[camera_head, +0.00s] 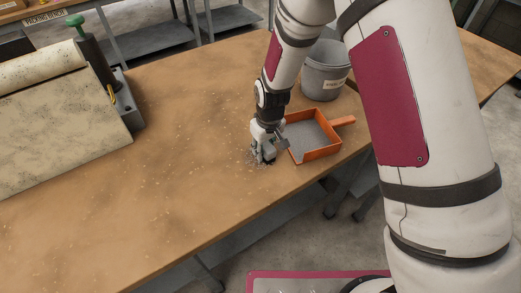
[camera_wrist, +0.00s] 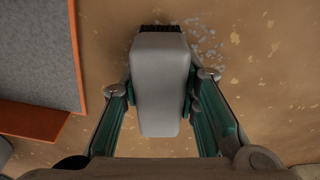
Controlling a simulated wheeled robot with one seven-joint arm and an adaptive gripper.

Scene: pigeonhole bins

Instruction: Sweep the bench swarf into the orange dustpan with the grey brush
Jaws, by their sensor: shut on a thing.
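My gripper (camera_head: 264,147) is low over the bench, just left of the orange dustpan (camera_head: 318,154). In the wrist view my gripper (camera_wrist: 161,92) is shut on the grey brush (camera_wrist: 161,75), one finger on each side of its block. Dark bristles (camera_wrist: 160,28) show at the brush's far end. Pale grey swarf (camera_wrist: 200,28) lies on the bench around the bristles, and a patch of swarf (camera_head: 257,161) shows beside the brush in the head view. The dustpan's orange edge (camera_wrist: 76,60) and grey inside stand to the left in the wrist view, apart from the brush.
A grey bucket (camera_head: 322,80) stands behind the dustpan. A green-knobbed device (camera_head: 118,105) and a speckled roll (camera_head: 55,110) are on the left of the wooden bench (camera_head: 170,190). The bench's front left is clear apart from pale specks.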

